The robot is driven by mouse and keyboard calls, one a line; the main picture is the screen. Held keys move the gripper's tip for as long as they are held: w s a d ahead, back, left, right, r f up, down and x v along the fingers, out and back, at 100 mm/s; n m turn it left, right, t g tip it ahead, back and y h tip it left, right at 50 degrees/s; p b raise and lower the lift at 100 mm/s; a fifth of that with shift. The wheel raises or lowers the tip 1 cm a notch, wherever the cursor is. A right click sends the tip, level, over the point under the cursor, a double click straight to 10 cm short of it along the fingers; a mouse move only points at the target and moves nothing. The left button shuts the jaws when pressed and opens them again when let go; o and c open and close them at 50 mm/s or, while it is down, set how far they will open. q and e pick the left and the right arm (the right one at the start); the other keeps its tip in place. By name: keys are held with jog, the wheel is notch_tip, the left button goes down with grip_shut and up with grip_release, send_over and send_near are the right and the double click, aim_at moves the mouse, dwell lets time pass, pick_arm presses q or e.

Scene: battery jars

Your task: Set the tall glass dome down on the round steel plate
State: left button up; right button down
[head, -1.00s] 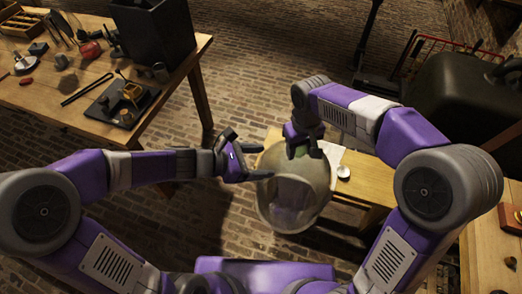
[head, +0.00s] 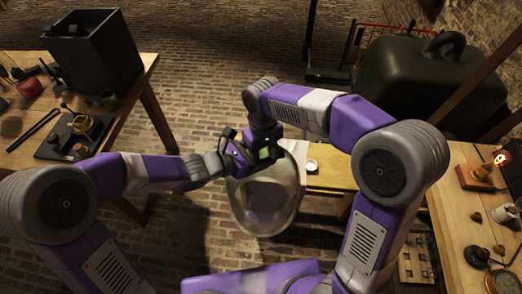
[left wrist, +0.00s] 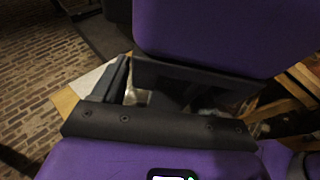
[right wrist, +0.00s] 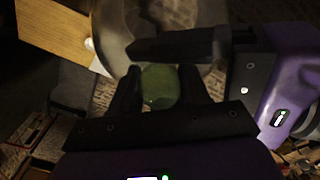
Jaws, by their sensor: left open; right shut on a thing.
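The tall glass dome (head: 268,208) hangs in the middle of the head view, with its wide open end towards me. My right gripper (head: 266,150) is shut on the dome's green knob, which shows between its fingers in the right wrist view (right wrist: 160,87). My left gripper (head: 243,152) is open and close beside the right gripper at the knob end; I cannot tell whether it touches. In the left wrist view a purple part of my right arm fills the upper right. I cannot make out the round steel plate for certain in any view.
A wooden bench (head: 335,168) behind the dome carries a small white round thing (head: 311,164) and pale paper. A table at left holds a black bin (head: 92,55) and a dark tray (head: 55,150).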

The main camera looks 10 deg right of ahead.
pick_arm(q)
jog(key=shift+w+d+f, duration=0.1)
jog(key=shift+d, duration=0.2)
pick_arm(e)
jog(key=shift+r, duration=0.2)
pick_arm(q)
jog(key=shift+c, duration=0.4)
jog(key=shift+w+a, duration=0.1)
jog(key=shift+a, duration=0.05)
jog(key=c, duration=1.2)
grip_shut()
